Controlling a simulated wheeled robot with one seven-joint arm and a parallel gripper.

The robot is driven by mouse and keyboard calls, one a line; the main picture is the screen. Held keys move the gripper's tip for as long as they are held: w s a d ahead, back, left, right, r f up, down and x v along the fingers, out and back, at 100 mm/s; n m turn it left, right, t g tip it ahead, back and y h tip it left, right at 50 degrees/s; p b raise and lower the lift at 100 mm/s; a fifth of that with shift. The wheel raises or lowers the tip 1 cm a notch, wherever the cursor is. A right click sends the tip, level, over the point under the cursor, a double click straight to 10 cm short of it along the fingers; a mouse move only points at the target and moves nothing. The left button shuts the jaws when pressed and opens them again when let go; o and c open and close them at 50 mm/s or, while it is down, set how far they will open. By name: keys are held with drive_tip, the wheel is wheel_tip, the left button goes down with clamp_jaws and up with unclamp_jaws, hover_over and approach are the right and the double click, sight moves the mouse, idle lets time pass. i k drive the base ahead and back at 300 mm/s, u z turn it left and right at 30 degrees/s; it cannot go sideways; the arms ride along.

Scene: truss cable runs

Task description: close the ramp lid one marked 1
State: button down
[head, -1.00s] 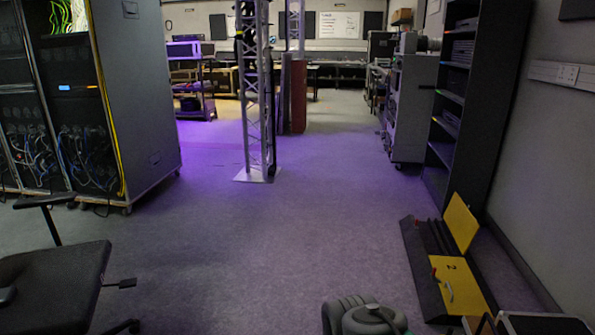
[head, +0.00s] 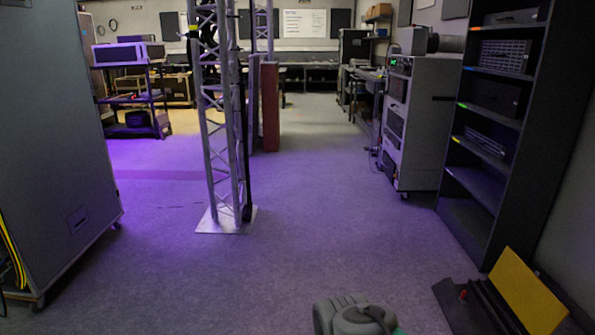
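The dark cable ramp (head: 455,305) lies on the floor at the bottom right, cut off by the frame's lower edge. A yellow lid (head: 526,293) on it stands up, tilted open toward the wall, with the dark cable channels bare beside it. No number can be read on this lid. My gripper is not in view. Only a grey rounded part of my own arm shows at the bottom centre, left of the ramp and apart from it in the picture.
A dark shelf unit (head: 490,150) stands along the right wall beyond the ramp. A truss column (head: 217,120) stands on a pale base plate (head: 226,222) left of centre. A large grey cabinet (head: 60,150) is at the left. The floor between is clear.

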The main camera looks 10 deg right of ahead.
sight(540, 311)
drive_tip(key=z, duration=0.3)
drive_tip(key=i, duration=2.15)
drive_tip(key=z, duration=1.4)
drive_tip(key=i, duration=1.2)
drive_tip(key=z, duration=1.6)
drive_tip(key=i, duration=0.55)
drive_tip(key=z, duration=0.2)
